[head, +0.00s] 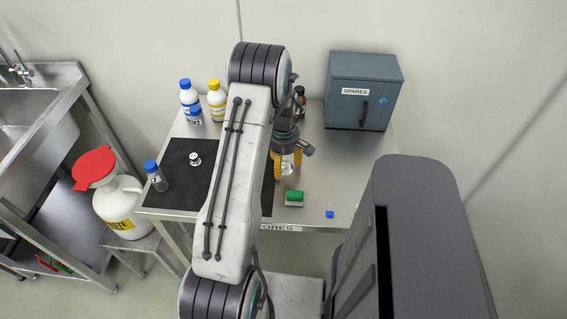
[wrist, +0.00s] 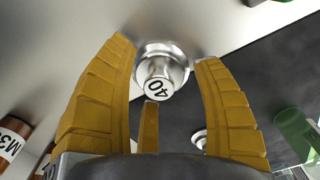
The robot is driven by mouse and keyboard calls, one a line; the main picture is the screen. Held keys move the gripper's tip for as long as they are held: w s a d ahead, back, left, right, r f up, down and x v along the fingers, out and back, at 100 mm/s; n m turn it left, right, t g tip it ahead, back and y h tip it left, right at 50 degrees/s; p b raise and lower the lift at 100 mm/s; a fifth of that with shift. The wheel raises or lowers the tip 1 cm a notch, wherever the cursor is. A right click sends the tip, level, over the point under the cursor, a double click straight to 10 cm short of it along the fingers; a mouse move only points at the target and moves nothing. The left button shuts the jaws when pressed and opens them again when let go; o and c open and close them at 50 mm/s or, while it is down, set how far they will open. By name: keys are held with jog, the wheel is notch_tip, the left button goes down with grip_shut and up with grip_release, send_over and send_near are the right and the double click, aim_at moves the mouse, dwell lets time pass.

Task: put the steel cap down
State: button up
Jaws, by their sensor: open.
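The steel cap (wrist: 163,72) is a shiny silver piece with a round top marked "40". In the wrist view it lies between the yellow fingers of my gripper (wrist: 167,52), which are spread open with a visible gap on the right. It appears to stand on the bare steel tabletop by the dark mat's edge; I cannot tell whether a finger touches it. In the head view my gripper (head: 284,174) is low over the table, with part of the silver cap (head: 288,164) showing between the fingers.
A dark mat (head: 179,183) carries a small white-and-silver piece (head: 195,159) and a blue-capped bottle (head: 155,175). Blue- and yellow-capped bottles (head: 216,101) stand behind.

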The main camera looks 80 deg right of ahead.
aim_at(283, 161)
jog(key=shift+r+p, duration=0.55)
jog(key=shift+r, duration=0.05)
notch_tip(283, 161, up, 12)
jog(key=b, duration=0.1)
jog(key=shift+f, duration=0.15)
